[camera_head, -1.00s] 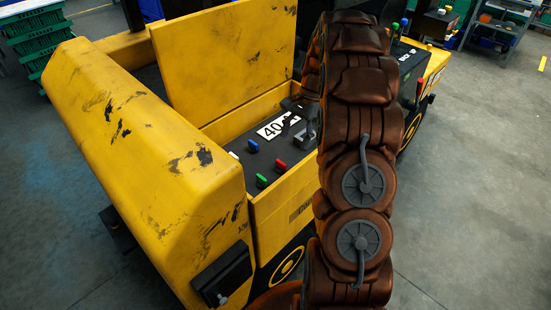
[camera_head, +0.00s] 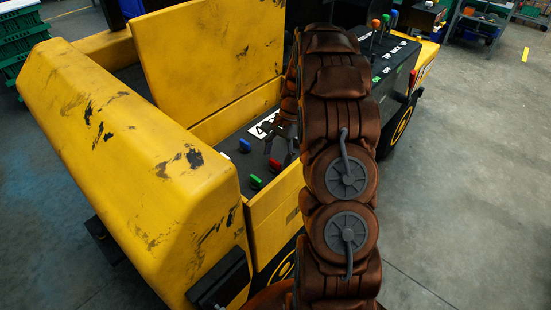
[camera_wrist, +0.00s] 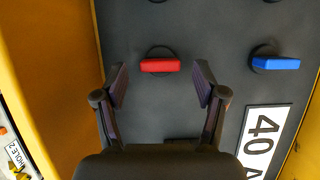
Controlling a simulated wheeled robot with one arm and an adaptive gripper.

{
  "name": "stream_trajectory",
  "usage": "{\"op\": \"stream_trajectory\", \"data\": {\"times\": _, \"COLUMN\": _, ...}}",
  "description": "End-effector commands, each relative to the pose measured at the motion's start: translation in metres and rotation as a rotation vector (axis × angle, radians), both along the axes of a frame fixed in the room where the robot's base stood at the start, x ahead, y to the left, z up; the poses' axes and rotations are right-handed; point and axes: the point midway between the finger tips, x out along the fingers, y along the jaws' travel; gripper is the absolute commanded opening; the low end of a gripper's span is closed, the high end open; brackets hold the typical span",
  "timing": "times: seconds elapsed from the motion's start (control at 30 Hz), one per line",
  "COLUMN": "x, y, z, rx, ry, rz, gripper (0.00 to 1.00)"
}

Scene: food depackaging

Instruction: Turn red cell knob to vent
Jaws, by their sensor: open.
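The red knob (camera_head: 275,164) sits on the dark panel inside the yellow machine. In the wrist view the red knob (camera_wrist: 160,65) is a flat red handle lying crosswise on a round dark base. My gripper (camera_wrist: 160,76) is open, with one finger to the left and one to the right of the red knob, and a gap on each side. In the head view my gripper (camera_head: 284,143) hangs over the panel just behind the red knob, partly hidden by my arm.
A blue knob (camera_wrist: 276,63) is to the right of the red one, near a white "40 A" label (camera_wrist: 264,135). A green knob (camera_head: 256,181) is on the panel's near side. Yellow walls (camera_wrist: 65,70) bound the panel; a raised yellow lid (camera_head: 210,65) stands behind.

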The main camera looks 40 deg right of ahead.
Motion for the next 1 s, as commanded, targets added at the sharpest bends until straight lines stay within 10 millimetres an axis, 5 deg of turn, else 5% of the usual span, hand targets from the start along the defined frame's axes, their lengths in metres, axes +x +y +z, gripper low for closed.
{"op": "stream_trajectory", "data": {"times": 0.57, "x": -0.002, "y": 0.008, "z": -0.021, "rx": -0.001, "ry": -0.001, "rz": 0.000, "gripper": 0.70}}
{"op": "stream_trajectory", "data": {"times": 1.0, "x": -0.002, "y": 0.008, "z": -0.021, "rx": -0.001, "ry": -0.001, "rz": 0.000, "gripper": 0.24}}
